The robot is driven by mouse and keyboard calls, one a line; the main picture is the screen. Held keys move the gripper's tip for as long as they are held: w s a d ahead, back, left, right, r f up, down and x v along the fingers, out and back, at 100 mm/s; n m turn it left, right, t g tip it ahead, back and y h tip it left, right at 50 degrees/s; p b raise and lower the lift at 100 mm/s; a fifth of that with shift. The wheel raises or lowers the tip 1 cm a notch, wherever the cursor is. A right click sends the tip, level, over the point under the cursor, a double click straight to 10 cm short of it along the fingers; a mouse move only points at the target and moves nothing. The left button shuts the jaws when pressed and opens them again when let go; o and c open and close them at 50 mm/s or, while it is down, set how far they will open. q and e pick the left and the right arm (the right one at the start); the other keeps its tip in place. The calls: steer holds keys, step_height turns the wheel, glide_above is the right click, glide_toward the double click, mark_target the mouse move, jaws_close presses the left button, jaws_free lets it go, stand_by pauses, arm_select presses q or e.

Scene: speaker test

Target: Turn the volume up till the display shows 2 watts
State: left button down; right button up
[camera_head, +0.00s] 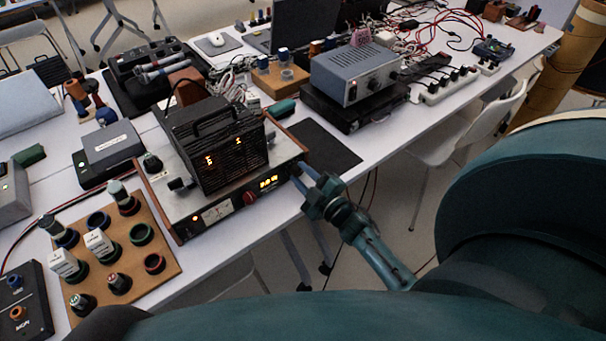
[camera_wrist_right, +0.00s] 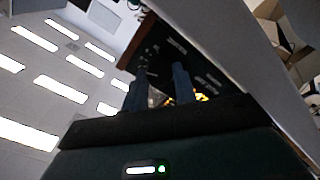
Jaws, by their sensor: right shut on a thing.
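A red knob (camera_head: 250,198) and a white meter (camera_head: 217,212) sit left of the display. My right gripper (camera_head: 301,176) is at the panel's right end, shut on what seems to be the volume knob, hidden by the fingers. In the right wrist view both fingers (camera_wrist_right: 159,92) reach to the dark panel, with the lit display (camera_wrist_right: 200,96) beside them. My left gripper is not in view.
A black handled box (camera_head: 215,140) with orange digits stands on the amplifier. A wooden board (camera_head: 130,235) with knobs and rings lies at left. A grey power supply (camera_head: 352,75) on a black case stands behind right. A dark mat (camera_head: 318,147) leaves some free room.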

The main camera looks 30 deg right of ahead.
steer(key=o, duration=1)
steer(key=shift+s, duration=0.15)
steer(key=s, duration=0.8)
steer(key=s+d, duration=0.1)
steer(key=s, duration=0.4)
steer(key=shift+b, duration=0.4)
steer(key=shift+w, duration=0.1)
steer(key=s+a+m+g, duration=0.2)
steer(key=a, duration=0.3)
steer(key=s+a+m+g+y+p, duration=0.1)
steer(key=s+a+m+g, duration=0.1)
steer(key=a, duration=0.4)
steer(key=s+a+m+g+p, duration=0.1)
steer(key=s+a+m+g, duration=0.1)
steer(key=a, duration=0.4)
steer(key=shift+a+f+m+g+y, duration=0.15)
steer(key=shift+m+g+y, duration=0.25)
steer(key=shift+m+g, duration=0.45)
